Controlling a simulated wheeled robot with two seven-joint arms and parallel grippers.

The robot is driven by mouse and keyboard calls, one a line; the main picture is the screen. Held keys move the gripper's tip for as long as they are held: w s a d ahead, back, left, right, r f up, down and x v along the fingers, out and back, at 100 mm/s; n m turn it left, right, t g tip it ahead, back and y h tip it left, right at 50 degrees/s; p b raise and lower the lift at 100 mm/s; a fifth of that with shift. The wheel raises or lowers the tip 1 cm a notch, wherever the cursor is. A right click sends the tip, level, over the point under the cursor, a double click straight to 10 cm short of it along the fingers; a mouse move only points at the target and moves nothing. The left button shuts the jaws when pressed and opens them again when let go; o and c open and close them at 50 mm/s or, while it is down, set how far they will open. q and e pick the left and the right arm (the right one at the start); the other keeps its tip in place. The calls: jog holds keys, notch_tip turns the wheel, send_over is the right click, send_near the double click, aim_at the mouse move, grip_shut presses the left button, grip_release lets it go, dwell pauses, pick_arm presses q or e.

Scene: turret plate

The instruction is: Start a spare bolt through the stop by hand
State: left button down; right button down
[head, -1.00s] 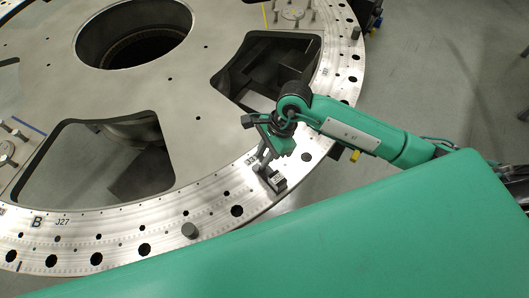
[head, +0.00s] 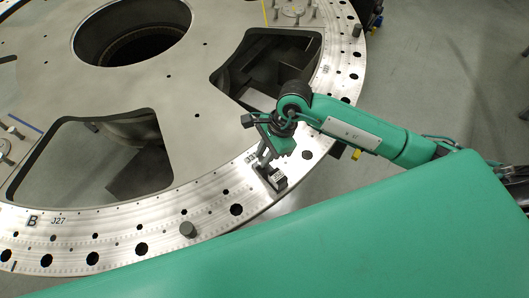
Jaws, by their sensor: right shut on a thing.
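The stop (head: 277,180) is a small dark block on the outer rim of the big metal turret plate (head: 190,75), at the near right. My right gripper (head: 264,161) reaches down to it from above, with its fingertips at the upper left part of the block. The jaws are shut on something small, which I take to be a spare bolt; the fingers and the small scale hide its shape. I cannot tell how far it sits in the stop. My left gripper is not in view.
Large cutouts (head: 90,160) open through the plate. A green surface (head: 330,230) fills the lower right foreground.

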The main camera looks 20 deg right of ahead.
jog(key=shift+f+b, duration=0.15)
jog(key=shift+b, duration=0.55)
dwell(1.4)
jog(key=shift+m, duration=0.3)
jog(key=shift+s+f+m+t+b, duration=0.15)
jog(key=shift+m+t+b, duration=0.35)
jog(key=shift+m, duration=0.65)
jog(key=shift+s+m+t+b, duration=0.1)
jog(key=shift+m+t+b, duration=0.4)
jog(key=shift+m, duration=0.65)
jog(key=shift+s+a+f+m+t+h+b, duration=0.1)
jog(key=shift+m+t+h+b, duration=0.2)
jog(key=shift+m, duration=0.7)
jog(key=shift+s+m+t+h+b, duration=0.15)
jog(key=shift+m+t, duration=0.25)
jog(key=shift+m, duration=0.6)
jog(key=shift+w, duration=0.1)
